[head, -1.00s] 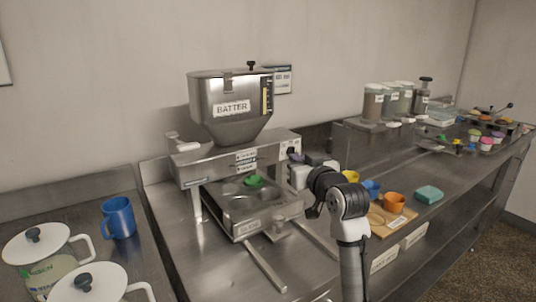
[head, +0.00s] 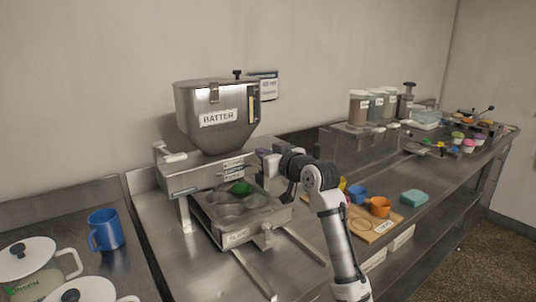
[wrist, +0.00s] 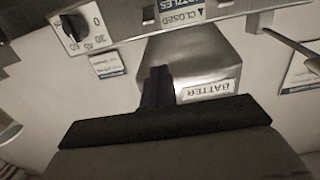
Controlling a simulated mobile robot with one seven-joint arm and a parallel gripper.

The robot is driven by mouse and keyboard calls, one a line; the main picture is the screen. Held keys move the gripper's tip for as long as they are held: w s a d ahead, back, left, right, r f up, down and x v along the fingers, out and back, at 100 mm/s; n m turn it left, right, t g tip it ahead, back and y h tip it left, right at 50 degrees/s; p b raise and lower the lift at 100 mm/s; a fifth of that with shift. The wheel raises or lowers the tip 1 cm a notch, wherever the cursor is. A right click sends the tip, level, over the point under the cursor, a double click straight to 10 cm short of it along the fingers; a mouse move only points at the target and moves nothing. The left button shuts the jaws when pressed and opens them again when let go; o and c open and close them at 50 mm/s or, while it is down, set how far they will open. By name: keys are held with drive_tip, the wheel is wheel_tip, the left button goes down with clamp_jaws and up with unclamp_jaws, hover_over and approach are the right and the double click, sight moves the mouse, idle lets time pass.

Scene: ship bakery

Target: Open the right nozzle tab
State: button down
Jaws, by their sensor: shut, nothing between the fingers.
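The batter dispenser (head: 218,118) has a steel hopper over a front bar (head: 190,181). The wrist view shows it upside down, with a "NOZZLES" and "CLOSED" label (wrist: 180,14). A small metal piece (wrist: 148,15) beside that label may be the right nozzle tab; I cannot be sure. Another small metal piece (wrist: 265,21) sits farther right in that view. My gripper (head: 266,155) is at the right end of the bar and hides part of it. Its dark finger (wrist: 157,87) shows in the wrist view, shut and empty. Contact with a tab cannot be made out.
A dial (wrist: 75,30) is on the bar's front. Orange cup (head: 380,206) and blue cup (head: 358,193) stand right of my arm.

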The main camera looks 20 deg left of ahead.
drive_tip(key=x, duration=0.2)
drive_tip(key=p+x, duration=0.1)
drive_tip(key=x, duration=0.1)
drive_tip(key=p+x, duration=0.1)
drive_tip(key=x, duration=0.1)
drive_tip(key=shift+r, duration=0.2)
drive_tip(key=f, duration=0.2)
drive_tip(key=d+f+p, duration=0.1)
drive_tip(key=shift+s+f, duration=0.1)
drive_tip(key=shift+s, duration=0.25)
drive_tip(key=shift+s+d+f, duration=0.1)
drive_tip(key=shift+s+f, duration=0.05)
drive_tip(key=shift+f, duration=0.3)
drive_tip(key=shift+f, duration=0.15)
